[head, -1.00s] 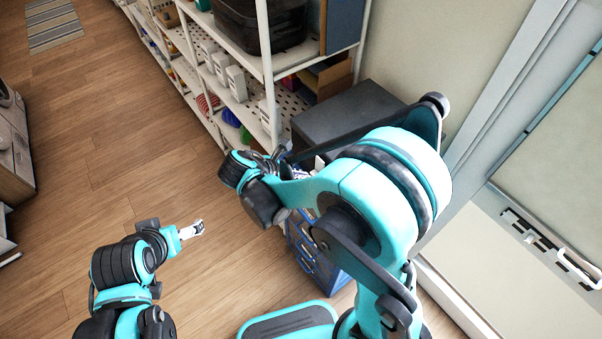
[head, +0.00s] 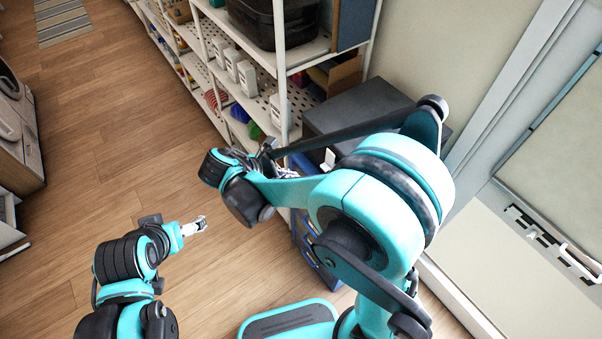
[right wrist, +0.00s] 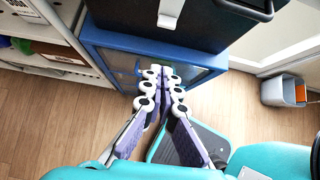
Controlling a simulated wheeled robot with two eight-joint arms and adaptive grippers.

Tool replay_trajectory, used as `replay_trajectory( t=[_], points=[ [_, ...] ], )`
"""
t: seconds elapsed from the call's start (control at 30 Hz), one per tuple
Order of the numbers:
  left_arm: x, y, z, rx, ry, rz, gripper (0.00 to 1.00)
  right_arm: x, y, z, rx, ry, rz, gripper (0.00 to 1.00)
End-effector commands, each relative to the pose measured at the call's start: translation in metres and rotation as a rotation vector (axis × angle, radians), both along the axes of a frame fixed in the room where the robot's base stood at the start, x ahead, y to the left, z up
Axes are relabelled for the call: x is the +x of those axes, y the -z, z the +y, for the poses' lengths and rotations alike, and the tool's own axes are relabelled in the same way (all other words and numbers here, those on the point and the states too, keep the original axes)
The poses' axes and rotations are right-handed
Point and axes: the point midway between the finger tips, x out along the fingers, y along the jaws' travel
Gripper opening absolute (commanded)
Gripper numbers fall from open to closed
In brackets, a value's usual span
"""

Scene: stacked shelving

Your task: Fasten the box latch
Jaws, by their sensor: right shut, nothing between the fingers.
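A black box (head: 365,105) stands on a blue cabinet (head: 305,235), beyond my right arm. In the right wrist view the box (right wrist: 225,30) is at the top, with a pale latch (right wrist: 171,9) on its front face. The latch also shows small in the head view (head: 330,158). My right gripper (right wrist: 164,78) is shut and empty, in front of the cabinet's upper front and below the latch, apart from the latch. In the head view my right gripper (head: 272,162) is partly hidden by its own arm. My left gripper (head: 201,224) hangs over the floor, far from the box; its fingers are too small to read.
A white shelving unit (head: 284,75) with bins and a large black case (head: 272,22) stands left of the box. A wall and window frame are at the right. A grey bin (right wrist: 283,90) stands by the wall. The wooden floor at left is open.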

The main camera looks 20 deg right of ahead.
Motion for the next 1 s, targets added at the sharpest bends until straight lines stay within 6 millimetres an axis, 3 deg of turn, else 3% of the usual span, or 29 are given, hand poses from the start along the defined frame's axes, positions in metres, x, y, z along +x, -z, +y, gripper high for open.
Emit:
replay_trajectory(
  t=[0.1, 0.33, 1.0],
  points=[
    [0.000, -0.009, 0.000, 0.000, 0.000, 0.000, 0.90, -0.007, -0.016, 0.020, 0.000, -0.004, 0.001, 0.00],
    [0.000, -0.014, 0.000, 0.000, 0.000, 0.000, 0.90, -0.016, -0.033, 0.044, 0.000, -0.001, -0.001, 0.00],
    [0.000, -0.015, 0.000, 0.000, 0.000, 0.000, 0.90, -0.018, -0.036, 0.049, 0.000, 0.001, -0.001, 0.00]
  ],
)
